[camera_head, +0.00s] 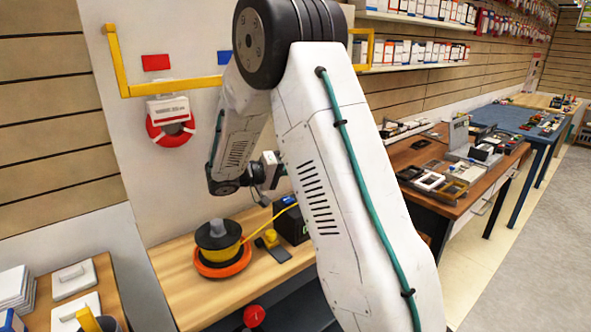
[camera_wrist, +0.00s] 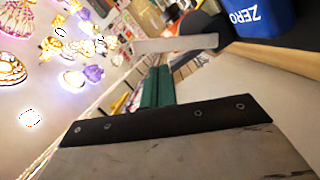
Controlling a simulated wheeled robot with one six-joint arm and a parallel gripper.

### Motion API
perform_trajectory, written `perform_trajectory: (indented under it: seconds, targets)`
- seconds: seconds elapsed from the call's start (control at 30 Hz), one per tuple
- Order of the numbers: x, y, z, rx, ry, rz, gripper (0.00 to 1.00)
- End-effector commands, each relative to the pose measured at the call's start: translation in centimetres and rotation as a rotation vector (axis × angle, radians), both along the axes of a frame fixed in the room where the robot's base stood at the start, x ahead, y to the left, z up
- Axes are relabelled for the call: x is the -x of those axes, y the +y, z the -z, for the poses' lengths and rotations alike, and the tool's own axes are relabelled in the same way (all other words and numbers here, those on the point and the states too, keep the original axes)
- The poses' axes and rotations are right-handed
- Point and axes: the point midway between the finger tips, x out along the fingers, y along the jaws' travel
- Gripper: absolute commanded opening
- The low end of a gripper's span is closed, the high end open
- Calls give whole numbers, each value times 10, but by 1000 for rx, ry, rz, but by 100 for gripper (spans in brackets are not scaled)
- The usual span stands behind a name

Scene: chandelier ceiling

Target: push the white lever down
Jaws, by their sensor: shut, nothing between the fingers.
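In the wrist view, a white lever (camera_wrist: 176,44) shows as a flat pale bar. Its right end is by a dark rounded part (camera_wrist: 203,22). My gripper (camera_wrist: 157,74) has its two teal fingers together, with nothing between them. The fingertips are just below the lever in the picture; I cannot tell whether they touch it. In the head view, my arm covers most of the gripper, and I cannot make out the lever there.
A blue container marked ZERO (camera_wrist: 256,16) is near the lever. In the head view, a spool (camera_head: 219,242) in an orange dish and a dark box (camera_head: 292,224) stand on a wooden bench (camera_head: 185,268). Another table (camera_head: 462,200) with several items is at right.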

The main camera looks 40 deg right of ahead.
Motion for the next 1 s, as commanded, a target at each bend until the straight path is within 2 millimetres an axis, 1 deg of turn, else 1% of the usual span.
perform_trajectory:
  seconds: [0.2,0.3,0.43,0.6,1.0]
  targets:
    - [-6,33,-6,0,-1,10,0]
    - [-8,46,-7,0,-1,16,0]
    - [-10,58,-10,0,-1,22,0]
    - [-11,66,-11,-1,-2,22,0]
    - [-11,66,-11,0,-1,22,0]
